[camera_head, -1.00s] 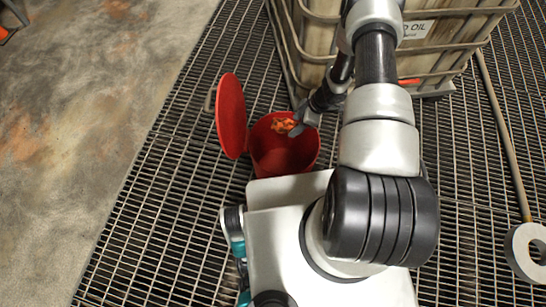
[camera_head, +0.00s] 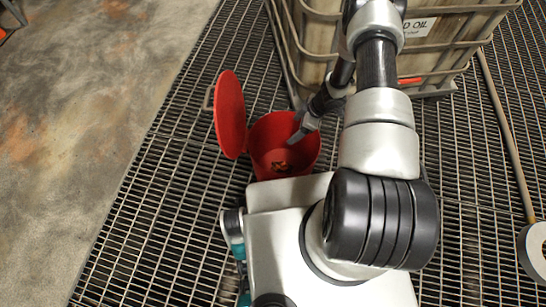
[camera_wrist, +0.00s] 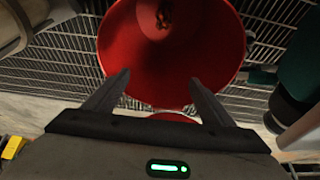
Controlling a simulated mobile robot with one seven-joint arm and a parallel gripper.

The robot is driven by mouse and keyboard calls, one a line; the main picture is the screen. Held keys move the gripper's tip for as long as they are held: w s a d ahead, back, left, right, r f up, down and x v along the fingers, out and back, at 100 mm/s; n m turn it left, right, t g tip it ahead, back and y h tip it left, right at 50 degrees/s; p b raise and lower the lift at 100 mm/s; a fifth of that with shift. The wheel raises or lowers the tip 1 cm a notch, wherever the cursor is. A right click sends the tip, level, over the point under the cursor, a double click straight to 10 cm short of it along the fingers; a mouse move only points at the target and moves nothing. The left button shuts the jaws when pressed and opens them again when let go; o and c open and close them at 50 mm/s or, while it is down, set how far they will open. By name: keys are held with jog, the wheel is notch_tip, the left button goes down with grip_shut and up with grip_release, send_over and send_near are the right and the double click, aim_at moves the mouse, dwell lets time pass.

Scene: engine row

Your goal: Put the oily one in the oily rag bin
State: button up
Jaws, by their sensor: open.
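The red bin (camera_head: 262,150) stands on the grating with its round red lid (camera_head: 230,114) swung open to the left. An orange-brown rag (camera_head: 283,165) lies low inside the bin, dim in the shade. The bin (camera_wrist: 215,70) also fills the upper middle of the wrist view, with the rag (camera_wrist: 163,18) deep inside. My gripper (camera_head: 301,134) is over the bin's mouth at its right side. In the wrist view my gripper (camera_wrist: 157,82) has its two fingers wide apart with nothing between them.
A caged tank with an oil label (camera_head: 415,28) stands behind the bin to the right. A pole with a grey ring-shaped end (camera_head: 535,250) lies on the grating at the far right. Bare concrete floor (camera_head: 70,130) is clear at the left.

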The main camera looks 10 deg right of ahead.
jog(key=p+v, duration=0.4)
jog(key=v, duration=1.3)
jog(key=shift+r, duration=0.2)
jog(key=shift+w, duration=0.1)
